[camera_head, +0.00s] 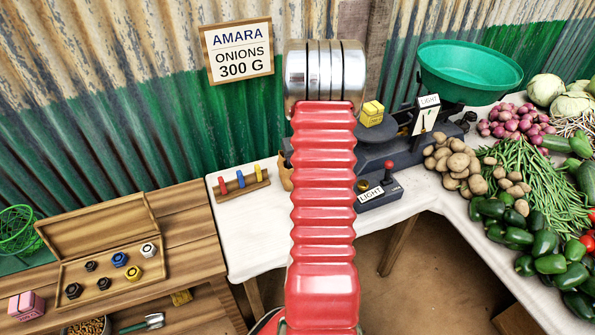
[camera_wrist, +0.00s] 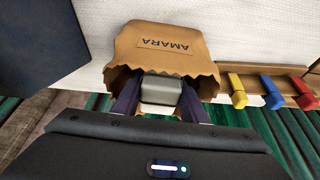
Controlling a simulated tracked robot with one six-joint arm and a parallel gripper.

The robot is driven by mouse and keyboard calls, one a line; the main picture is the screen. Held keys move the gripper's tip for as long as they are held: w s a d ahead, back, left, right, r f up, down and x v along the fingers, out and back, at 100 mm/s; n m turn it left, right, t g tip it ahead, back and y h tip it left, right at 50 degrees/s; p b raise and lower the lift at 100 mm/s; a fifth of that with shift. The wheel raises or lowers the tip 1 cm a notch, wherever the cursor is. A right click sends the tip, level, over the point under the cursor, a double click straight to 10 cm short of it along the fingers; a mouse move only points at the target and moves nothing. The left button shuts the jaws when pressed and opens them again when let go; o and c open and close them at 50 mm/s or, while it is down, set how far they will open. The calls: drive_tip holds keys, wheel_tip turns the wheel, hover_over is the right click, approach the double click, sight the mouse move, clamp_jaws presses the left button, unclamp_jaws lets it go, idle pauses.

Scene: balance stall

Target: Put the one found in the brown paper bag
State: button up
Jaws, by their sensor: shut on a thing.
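The brown paper bag (camera_wrist: 165,42), marked AMARA, shows in the wrist view with its jagged mouth towards me. In the head view only a sliver of it (camera_head: 286,177) shows left of my arm. My gripper (camera_wrist: 158,102) has its dark fingers at the bag's mouth, partly inside it. It is shut on a grey metal piece (camera_wrist: 161,90) with a pale near side. The bag's rim hides part of the piece, and I cannot tell whether it touches the bag. My arm hides the gripper in the head view.
A rack (camera_head: 243,187) with red, blue and yellow pegs stands left of the bag in the head view. A dark scale (camera_head: 400,145) with a green pan (camera_head: 470,68) and a yellow block (camera_head: 371,114) stands right. An open wooden box (camera_head: 105,275) holds several nut-shaped pieces. Vegetables fill the right.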

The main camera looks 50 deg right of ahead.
drive_tip(key=shift+f, duration=2.2)
drive_tip(key=shift+f, duration=0.15)
drive_tip(key=o, duration=1.3)
drive_tip(key=v, duration=1.2)
